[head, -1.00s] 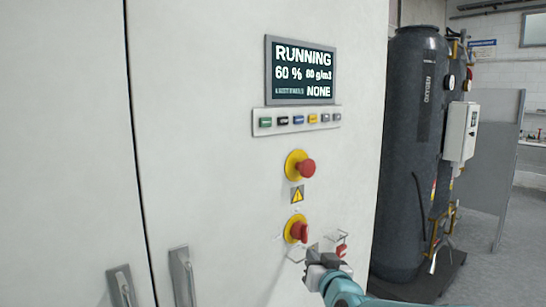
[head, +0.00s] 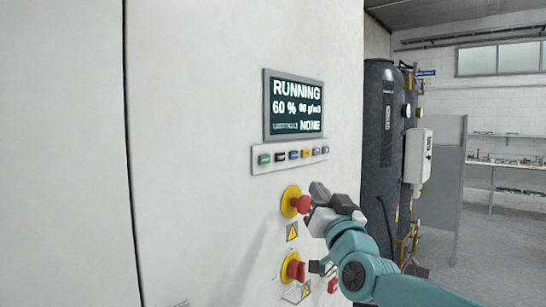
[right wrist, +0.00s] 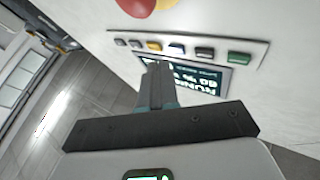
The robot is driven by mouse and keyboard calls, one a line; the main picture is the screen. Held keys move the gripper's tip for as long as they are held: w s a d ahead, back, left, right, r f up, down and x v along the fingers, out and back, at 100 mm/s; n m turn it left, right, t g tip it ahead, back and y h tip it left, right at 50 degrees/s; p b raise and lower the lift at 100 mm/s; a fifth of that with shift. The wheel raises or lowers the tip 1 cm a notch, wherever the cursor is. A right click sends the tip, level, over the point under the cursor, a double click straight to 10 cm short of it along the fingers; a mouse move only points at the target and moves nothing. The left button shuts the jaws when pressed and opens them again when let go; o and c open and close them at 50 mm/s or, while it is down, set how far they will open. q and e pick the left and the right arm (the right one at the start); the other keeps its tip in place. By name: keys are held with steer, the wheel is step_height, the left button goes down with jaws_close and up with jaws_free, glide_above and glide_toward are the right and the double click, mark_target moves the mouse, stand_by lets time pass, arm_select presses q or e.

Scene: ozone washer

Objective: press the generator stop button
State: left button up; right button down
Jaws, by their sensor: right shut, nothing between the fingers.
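The grey-framed display (head: 295,106) on the white cabinet reads RUNNING, 60 % and NONE. Below it a pale strip (head: 272,167) carries a row of small buttons: green (head: 264,159), black (head: 280,156), blue (head: 294,154), yellow (head: 305,152) and grey ones. Their labels are too small to read. My right gripper (head: 320,192) is shut and empty, below the strip and close to the upper red mushroom button (head: 301,204). In the right wrist view its fingertips (right wrist: 156,66) show below the inverted strip (right wrist: 222,47); contact cannot be told. My left gripper is out of view.
A second red knob (head: 296,271) on a yellow collar sits lower, with a warning triangle (head: 292,231) between the two. A dark oxygen tank (head: 377,130) stands to the right of the cabinet. Open floor lies further right.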

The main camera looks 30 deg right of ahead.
mark_target(280, 157)
steer(key=s+r+t, duration=0.1)
steer(key=s+r, duration=0.3)
steer(key=r, duration=0.2)
steer(key=shift+s+m+h, duration=0.2)
steer(key=shift+m+h, duration=0.1)
steer(key=shift+h, duration=0.1)
steer(key=shift+r, duration=0.1)
steer(key=w+a+p, duration=0.3)
steer(key=w+p, duration=0.2)
steer(key=w, duration=0.3)
steer(key=shift+a, duration=0.2)
steer(key=shift+w, duration=0.2)
stand_by(1.7)
steer(key=shift+w+a, duration=0.15)
steer(key=shift+w, duration=0.15)
